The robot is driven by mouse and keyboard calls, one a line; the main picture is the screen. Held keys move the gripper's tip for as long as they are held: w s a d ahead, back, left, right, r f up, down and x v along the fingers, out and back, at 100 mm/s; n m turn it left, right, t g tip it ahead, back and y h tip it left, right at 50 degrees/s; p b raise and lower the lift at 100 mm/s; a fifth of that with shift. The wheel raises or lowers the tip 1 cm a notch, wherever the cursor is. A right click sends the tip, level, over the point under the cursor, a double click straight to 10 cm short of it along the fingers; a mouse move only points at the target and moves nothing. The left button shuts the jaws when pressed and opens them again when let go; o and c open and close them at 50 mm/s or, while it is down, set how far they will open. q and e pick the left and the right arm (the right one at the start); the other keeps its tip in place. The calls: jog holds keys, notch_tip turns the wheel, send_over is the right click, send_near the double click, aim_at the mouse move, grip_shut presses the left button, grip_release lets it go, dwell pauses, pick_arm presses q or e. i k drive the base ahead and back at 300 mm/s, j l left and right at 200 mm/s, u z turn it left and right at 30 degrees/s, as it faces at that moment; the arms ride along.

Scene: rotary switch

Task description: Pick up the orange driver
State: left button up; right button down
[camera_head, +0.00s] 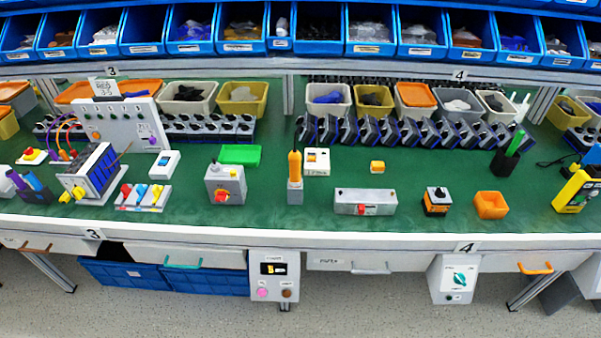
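The orange driver (294,166) stands upright in a small grey holder (295,195) near the middle of the green table. Its orange handle points up, and its lower end is hidden in the holder. A white box with an orange button (317,161) stands close to its right. Neither of my grippers shows in the head view.
On the green table (270,220), a grey box with a red knob (223,184) stands left of the driver. A long grey box (365,201) lies to the right. Rows of dark devices and bins (330,98) line the back. The front strip is clear.

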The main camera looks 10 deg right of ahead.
aim_at(295, 156)
jog(key=i+l+z, duration=0.25)
jog(key=z, duration=0.25)
jog(key=i+l+z, duration=0.2)
jog(key=z, duration=0.3)
